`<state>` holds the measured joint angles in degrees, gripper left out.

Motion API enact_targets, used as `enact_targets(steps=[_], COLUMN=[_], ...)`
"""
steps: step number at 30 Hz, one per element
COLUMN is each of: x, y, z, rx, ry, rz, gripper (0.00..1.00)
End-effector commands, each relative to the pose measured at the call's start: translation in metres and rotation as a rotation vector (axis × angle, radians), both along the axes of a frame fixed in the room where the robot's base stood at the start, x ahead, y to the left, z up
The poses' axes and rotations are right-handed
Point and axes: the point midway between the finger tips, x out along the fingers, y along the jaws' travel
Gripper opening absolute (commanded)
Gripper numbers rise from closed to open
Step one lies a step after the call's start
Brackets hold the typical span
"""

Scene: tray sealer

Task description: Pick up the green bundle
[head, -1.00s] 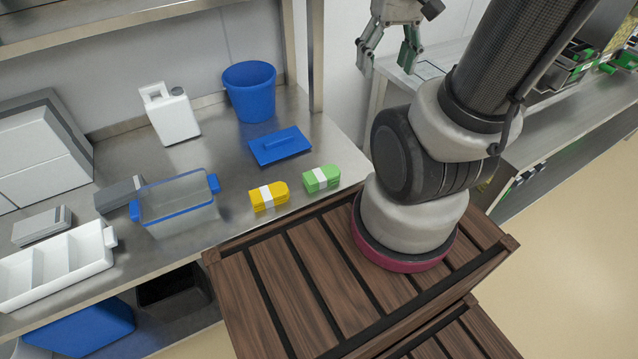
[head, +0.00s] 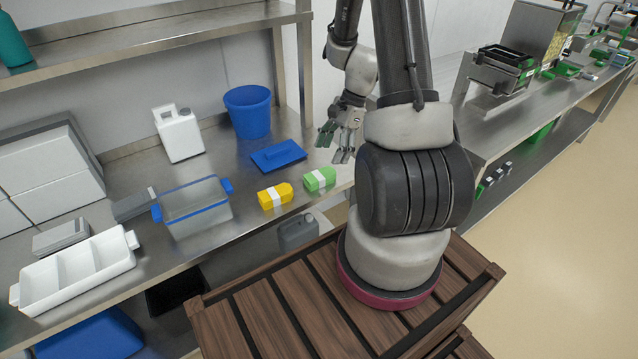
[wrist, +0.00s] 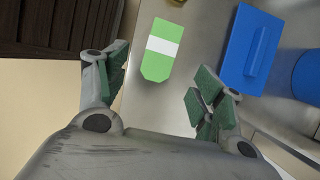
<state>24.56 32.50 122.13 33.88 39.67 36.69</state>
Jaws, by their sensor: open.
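The green bundle (head: 319,179) with a white band lies flat on the steel counter, just right of a yellow bundle (head: 275,196) with the same kind of band. My gripper (head: 334,147) is open and empty, above the counter behind and slightly right of the green bundle. In the wrist view the green bundle (wrist: 162,50) lies ahead of the open fingers (wrist: 160,95), between their lines and apart from both. A sliver of the yellow bundle (wrist: 177,2) shows at the top edge there.
A blue lid (head: 278,155) with a handle lies behind the bundles, with a blue bucket (head: 248,111) and a white jug (head: 179,134) farther back. A clear bin (head: 196,212) with blue handles and a white divided tray (head: 75,268) stand to the left. A shelf post (head: 305,75) rises near my arm.

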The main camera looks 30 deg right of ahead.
Motion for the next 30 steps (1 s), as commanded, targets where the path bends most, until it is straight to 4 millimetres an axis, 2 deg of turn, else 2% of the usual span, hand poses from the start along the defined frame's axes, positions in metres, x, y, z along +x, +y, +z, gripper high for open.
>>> enact_targets(steps=[5,19,30], x=[0.0,0.0,0.001], y=[0.004,0.032,0.033], z=[-0.009,-0.066,-0.07], rx=[-0.002,-0.003,-0.003], ry=[0.013,0.013,0.01], rz=[-0.03,-0.027,-0.027], gripper=[0.68,0.68,0.68])
